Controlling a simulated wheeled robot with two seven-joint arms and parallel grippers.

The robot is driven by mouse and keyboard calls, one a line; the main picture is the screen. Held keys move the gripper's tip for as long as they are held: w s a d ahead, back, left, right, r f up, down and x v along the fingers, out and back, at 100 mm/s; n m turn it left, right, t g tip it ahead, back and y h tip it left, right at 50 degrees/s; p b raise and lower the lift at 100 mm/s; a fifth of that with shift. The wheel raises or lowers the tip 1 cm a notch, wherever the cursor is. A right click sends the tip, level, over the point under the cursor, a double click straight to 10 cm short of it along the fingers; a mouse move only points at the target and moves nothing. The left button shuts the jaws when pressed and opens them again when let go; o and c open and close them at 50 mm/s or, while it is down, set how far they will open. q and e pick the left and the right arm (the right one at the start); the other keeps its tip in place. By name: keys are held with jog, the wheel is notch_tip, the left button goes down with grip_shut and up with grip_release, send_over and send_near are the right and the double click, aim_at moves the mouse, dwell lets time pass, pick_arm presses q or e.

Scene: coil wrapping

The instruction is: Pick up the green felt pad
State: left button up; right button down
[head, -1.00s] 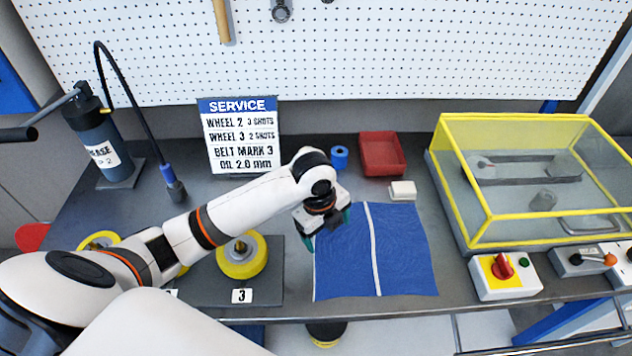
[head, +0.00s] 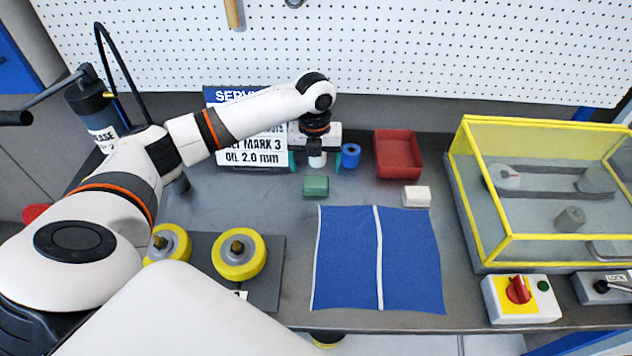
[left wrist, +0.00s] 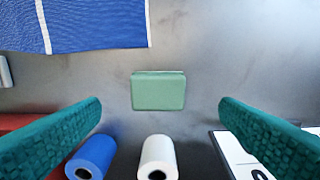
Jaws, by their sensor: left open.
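The green felt pad (head: 316,186) is a small flat block lying on the grey bench, just beyond the top left of the blue cloth. It also shows whole in the left wrist view (left wrist: 158,91), in the middle between my fingers. My left gripper (head: 314,160) is above the bench at the far side of the pad, pointing down. In the left wrist view its two teal-padded fingers (left wrist: 160,106) stand wide apart and hold nothing. The pad is apart from both fingers. My right gripper is not in view.
A red tray (head: 398,177), a white block (head: 416,196) and the blue cloth (head: 345,260) lie to the right. The service sign (head: 250,158) is behind the arm. Yellow wheels (head: 239,257) are at left.

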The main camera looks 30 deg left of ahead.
aim_at(316, 180)
pick_arm(q)
jog(key=shift+f, duration=0.45)
notch_tip(316, 180, down, 4)
jog(key=shift+d+r+p, duration=0.15)
jog(key=shift+r+p, duration=0.05)
jog(key=shift+p, duration=0.65)
jog(key=shift+f, duration=0.4)
jog(key=shift+c, duration=0.4)
jog(key=c, duration=1)
notch_tip(316, 180, up, 10)
jog(key=shift+r+b, duration=0.1)
jog(key=shift+b, duration=1)
